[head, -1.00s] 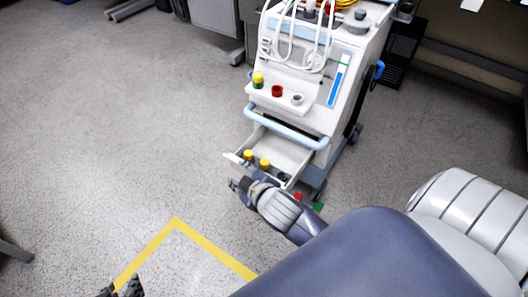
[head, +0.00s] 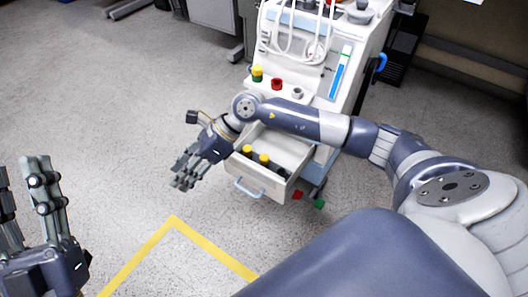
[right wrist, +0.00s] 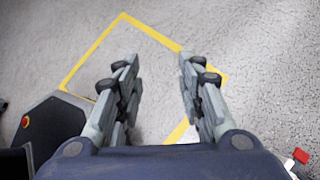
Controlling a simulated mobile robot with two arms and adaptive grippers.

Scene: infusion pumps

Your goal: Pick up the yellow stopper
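Two yellow stoppers, the left one (head: 248,151) and the right one (head: 264,159), stand in the open drawer (head: 290,152) of the white cart. Another yellow piece (head: 257,71) sits on a green base on the shelf above. My right gripper (head: 183,172) is open and empty, to the left of the drawer and apart from it. Its two spread fingers show in the right wrist view (right wrist: 157,68), with only floor between them. My left gripper (head: 20,175) is open and empty at the left edge of the head view.
A red stopper (head: 277,84) and a small white cup (head: 297,93) are on the cart's shelf. The drawer's front has a light blue handle (head: 262,190). Small red (head: 298,194) and green (head: 319,203) pieces show by the cart's foot. Floor with yellow tape (head: 215,247) is clear.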

